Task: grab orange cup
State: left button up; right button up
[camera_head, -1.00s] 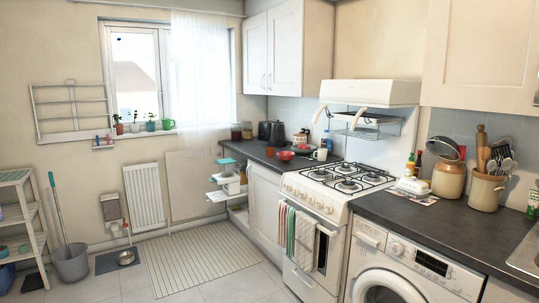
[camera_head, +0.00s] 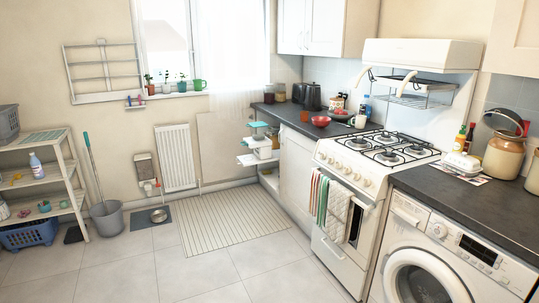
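A small orange-red cup (camera_head: 304,116) stands on the dark counter (camera_head: 278,113) beyond the cooker, left of a red bowl (camera_head: 321,121). It looks upright and is small in the picture. Neither of my grippers is in view, so nothing shows of what they hold.
The white cooker (camera_head: 362,165) and washing machine (camera_head: 440,250) line the right side. A pale cup (camera_head: 360,121) stands near the bowl. A striped mat (camera_head: 232,222) lies on the floor. A grey bucket (camera_head: 107,218) and shelf (camera_head: 42,180) stand at left. The tiled floor in front is clear.

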aim_at(304, 115)
jog(key=i, duration=2.45)
